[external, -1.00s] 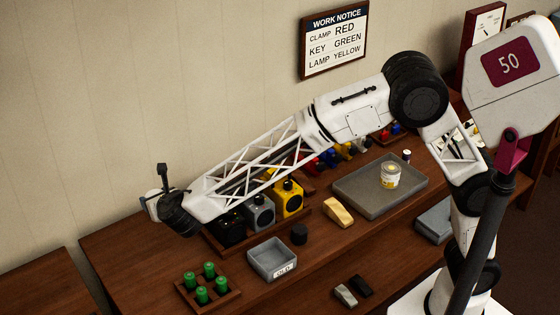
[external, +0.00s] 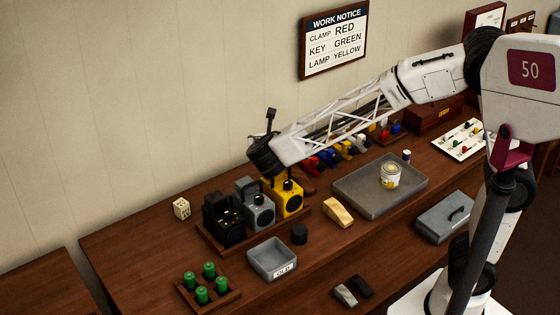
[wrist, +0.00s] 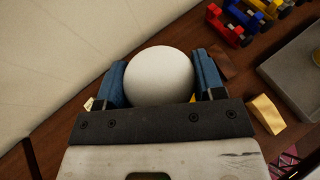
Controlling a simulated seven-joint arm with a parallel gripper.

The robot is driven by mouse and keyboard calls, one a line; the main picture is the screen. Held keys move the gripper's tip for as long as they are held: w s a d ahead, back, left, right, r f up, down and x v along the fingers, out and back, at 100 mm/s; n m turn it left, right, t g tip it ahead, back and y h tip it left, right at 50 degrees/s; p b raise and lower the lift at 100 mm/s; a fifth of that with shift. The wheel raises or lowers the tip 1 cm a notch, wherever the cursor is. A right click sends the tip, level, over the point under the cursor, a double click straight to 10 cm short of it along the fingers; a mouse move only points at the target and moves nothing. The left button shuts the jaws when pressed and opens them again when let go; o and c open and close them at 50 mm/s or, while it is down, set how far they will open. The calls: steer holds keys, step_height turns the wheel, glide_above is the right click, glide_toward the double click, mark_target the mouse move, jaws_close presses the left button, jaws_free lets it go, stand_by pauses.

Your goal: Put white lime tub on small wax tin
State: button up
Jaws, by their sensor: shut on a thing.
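My gripper (wrist: 160,82) is shut on a white round thing (wrist: 159,72), which fits the white lime tub; its plain pale top lies between the two blue fingers in the wrist view. In the external view my wrist hides the fingers and the tub. The wrist is up above the row of box-shaped devices, near the wall. A small pale tin with a yellow label (external: 390,175) stands upright on the grey tray, to the right of my gripper and apart from it. It may be the wax tin; its label is too small to read.
The grey tray (external: 356,203) has bare room around the tin. Black, grey and yellow devices (external: 259,212) stand below my wrist. A yellow wedge (external: 338,212), a black cylinder (external: 300,234) and a grey bin (external: 273,271) lie nearer the front. A cream die (external: 181,208) sits at left.

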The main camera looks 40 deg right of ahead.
steer(key=s+d+m+g+h, duration=0.15)
steer(key=s+d, duration=0.25)
steer(key=d, duration=0.4)
steer(key=s+d+f+m+g+h, duration=0.1)
steer(key=s+d+m, duration=0.15)
steer(key=d, duration=0.55)
steer(key=s+d+m+g+h, duration=0.1)
steer(key=s+d+h, duration=0.1)
steer(key=s+d, duration=0.45)
steer(key=s+d+f+m+g+h, duration=0.1)
steer(key=s+d+f+m+g, duration=0.15)
steer(key=s+d, duration=0.6)
steer(key=s+d+f+m+g+h, duration=0.1)
steer(key=s+d+f+m+g, duration=0.15)
steer(key=s+d, duration=0.65)
steer(key=shift+g, duration=0.25)
steer(key=shift+w+d+f, duration=0.1)
steer(key=shift+w+f, duration=0.05)
steer(key=shift+f, duration=0.6)
steer(key=shift+w+d+f, duration=0.1)
steer(key=shift+w+f, duration=0.05)
steer(key=shift+f, duration=0.6)
steer(key=shift+w+d+f, duration=0.1)
steer(key=shift+w+f, duration=0.05)
steer(key=shift+f, duration=0.6)
steer(key=shift+w, duration=0.1)
glide_above(392, 167)
steer(key=shift+w+f, duration=0.1)
steer(key=shift+f, duration=0.7)
steer(key=shift+f, duration=1.7)
